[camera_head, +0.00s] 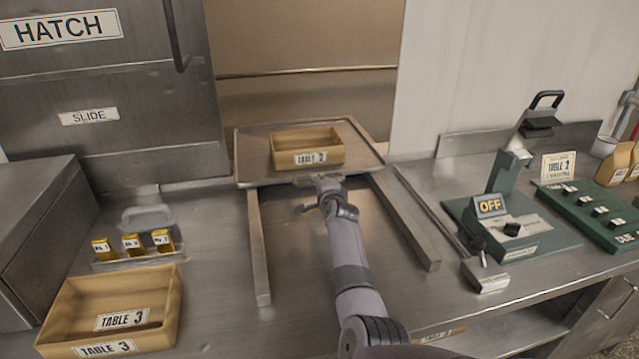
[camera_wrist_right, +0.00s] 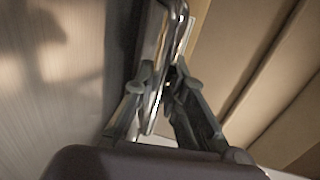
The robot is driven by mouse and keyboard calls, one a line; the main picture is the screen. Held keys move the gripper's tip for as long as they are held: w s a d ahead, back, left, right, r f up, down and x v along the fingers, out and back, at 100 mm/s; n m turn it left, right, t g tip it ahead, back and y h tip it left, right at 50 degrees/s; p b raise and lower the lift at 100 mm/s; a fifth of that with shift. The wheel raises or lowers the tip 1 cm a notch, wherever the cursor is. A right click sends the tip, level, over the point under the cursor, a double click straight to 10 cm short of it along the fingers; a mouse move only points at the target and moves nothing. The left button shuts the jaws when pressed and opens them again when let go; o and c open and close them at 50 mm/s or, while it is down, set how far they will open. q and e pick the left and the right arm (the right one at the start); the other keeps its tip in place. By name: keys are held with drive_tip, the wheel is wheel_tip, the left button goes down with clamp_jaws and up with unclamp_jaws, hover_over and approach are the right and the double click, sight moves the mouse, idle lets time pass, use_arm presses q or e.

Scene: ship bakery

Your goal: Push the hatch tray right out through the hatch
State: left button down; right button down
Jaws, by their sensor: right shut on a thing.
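The hatch tray (camera_head: 252,150) is a flat metal tray with a raised rim. It sits at the far end of two metal rails (camera_head: 258,240), at the mouth of the open hatch (camera_head: 305,105). A tan box labelled TABLE 2 (camera_head: 318,146) rests on it. My right gripper (camera_head: 325,182) is at the middle of the tray's near edge. In the right wrist view its fingers (camera_wrist_right: 165,95) are closed around a thin metal part at the tray edge; the close view is partly dark. My left gripper is not in view.
The metal hatch door (camera_head: 140,140), labelled SLIDE, stands left of the opening. A green device marked OFF (camera_head: 535,240) and a green panel (camera_head: 590,215) stand right.

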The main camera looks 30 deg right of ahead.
drive_tip(key=c, duration=2)
unclamp_jaws()
drive_tip(key=shift+w+r, duration=0.1)
drive_tip(key=shift+r, duration=0.15)
drive_tip(key=o, duration=0.4)
drive_tip(key=shift+w+f, duration=0.2)
drive_tip(key=shift+f, duration=0.05)
drive_tip(key=shift+s, duration=0.1)
drive_tip(key=shift+v, duration=3.85)
